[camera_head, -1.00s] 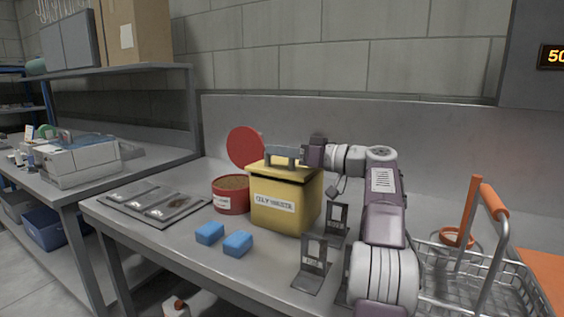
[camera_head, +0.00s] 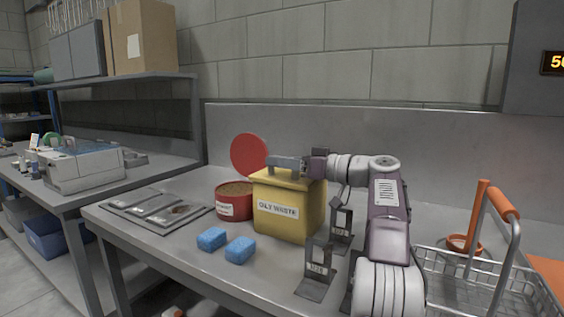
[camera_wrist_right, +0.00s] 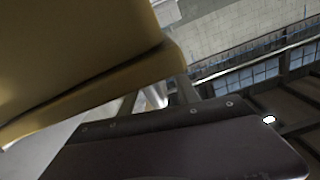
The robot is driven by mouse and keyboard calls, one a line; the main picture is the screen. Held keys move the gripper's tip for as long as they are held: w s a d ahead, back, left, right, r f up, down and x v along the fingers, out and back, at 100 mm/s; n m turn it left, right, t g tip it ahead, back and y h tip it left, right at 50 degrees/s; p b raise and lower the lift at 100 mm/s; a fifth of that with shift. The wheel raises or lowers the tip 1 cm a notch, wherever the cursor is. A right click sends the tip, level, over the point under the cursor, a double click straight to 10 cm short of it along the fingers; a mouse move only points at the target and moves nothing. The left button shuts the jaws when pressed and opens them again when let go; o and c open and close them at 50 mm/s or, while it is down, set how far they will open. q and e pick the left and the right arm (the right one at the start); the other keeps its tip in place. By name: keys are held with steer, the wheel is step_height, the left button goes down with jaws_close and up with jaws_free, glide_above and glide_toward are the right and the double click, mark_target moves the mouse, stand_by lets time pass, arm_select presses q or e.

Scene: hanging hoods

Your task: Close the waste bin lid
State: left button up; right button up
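The yellow waste bin (camera_head: 282,218) labelled "OILY WASTE" stands upright at the middle of the bench. Its yellow lid (camera_head: 300,181) lies nearly flat across the top; I cannot tell whether it is fully down. My right gripper (camera_head: 282,163) is over the lid, reaching in from the right, with its grey fingers lying low along the top and seemingly touching it. The finger gap is hidden. In the right wrist view the yellow bin (camera_wrist_right: 80,60) fills the upper left, with a dark seam along it. My left gripper is out of view.
A red tin (camera_head: 233,203) with its round red lid (camera_head: 249,155) raised stands left of the bin. Blue sponges (camera_head: 240,250) lie in front. Small dark stands (camera_head: 318,270) and a wire basket (camera_head: 470,290) are at the right. A grey tray (camera_head: 158,208) lies left.

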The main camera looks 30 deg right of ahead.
steer(key=shift+d, duration=0.1)
steer(key=v, duration=0.9)
steer(key=shift+p, duration=0.35)
